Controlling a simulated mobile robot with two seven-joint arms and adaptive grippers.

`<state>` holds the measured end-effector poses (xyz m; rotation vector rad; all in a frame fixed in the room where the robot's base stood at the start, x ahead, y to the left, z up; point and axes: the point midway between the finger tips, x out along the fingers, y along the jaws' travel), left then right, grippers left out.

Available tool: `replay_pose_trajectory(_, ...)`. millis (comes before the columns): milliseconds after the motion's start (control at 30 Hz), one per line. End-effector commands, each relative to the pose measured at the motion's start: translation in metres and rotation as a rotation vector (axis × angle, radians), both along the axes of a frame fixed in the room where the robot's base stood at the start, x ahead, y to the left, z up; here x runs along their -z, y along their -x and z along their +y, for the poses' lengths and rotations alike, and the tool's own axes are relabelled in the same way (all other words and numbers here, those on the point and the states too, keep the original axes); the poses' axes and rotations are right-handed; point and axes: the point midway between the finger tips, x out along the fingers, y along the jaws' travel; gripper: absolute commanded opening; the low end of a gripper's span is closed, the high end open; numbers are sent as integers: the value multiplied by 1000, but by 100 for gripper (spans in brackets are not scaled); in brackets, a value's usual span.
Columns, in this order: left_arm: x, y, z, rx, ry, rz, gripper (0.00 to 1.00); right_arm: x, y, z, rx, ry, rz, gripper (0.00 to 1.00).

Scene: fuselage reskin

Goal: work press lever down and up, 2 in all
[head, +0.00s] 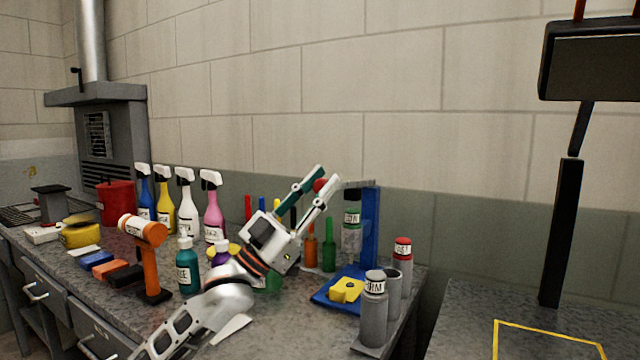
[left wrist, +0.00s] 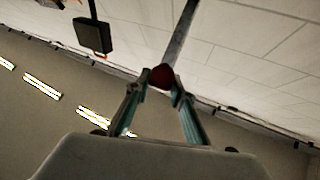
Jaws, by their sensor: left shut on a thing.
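The press is a blue stand (head: 370,225) on a blue base, near the right end of the bench. The lever ends in a red knob (head: 320,185). My left gripper (head: 321,180) points up with its fingers shut on the red knob. The left wrist view shows the knob (left wrist: 161,76) between the two fingertips. My right gripper is not in view.
Grey cylinders (head: 374,310) stand at the bench's right front. Spray bottles (head: 212,208), an orange mallet-like tool (head: 147,240) and a teal bottle (head: 187,268) stand to the left. A separate table (head: 470,330) with yellow marking is at the right.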

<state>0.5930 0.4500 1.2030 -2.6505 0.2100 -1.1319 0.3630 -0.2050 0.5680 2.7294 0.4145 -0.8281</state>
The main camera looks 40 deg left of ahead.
Motion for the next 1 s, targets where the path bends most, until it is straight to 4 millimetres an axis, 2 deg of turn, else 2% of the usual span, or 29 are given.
replay_pose_trajectory(33,6,-4,0,-1,2,15,0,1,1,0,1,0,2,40)
replay_pose_trajectory(100,6,-4,0,-1,2,15,0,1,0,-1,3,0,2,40)
replay_pose_trajectory(133,6,-4,0,-1,2,15,28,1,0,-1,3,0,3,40)
replay_pose_trajectory(167,6,-4,0,-1,2,15,36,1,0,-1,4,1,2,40)
replay_pose_trajectory(200,6,-4,0,-1,1,13,39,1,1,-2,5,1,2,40)
replay_pose_trajectory(633,6,2,2,-2,1,6,39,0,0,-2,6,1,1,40)
replay_pose_trajectory(1000,37,31,11,-2,0,11,39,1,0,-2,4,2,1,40)
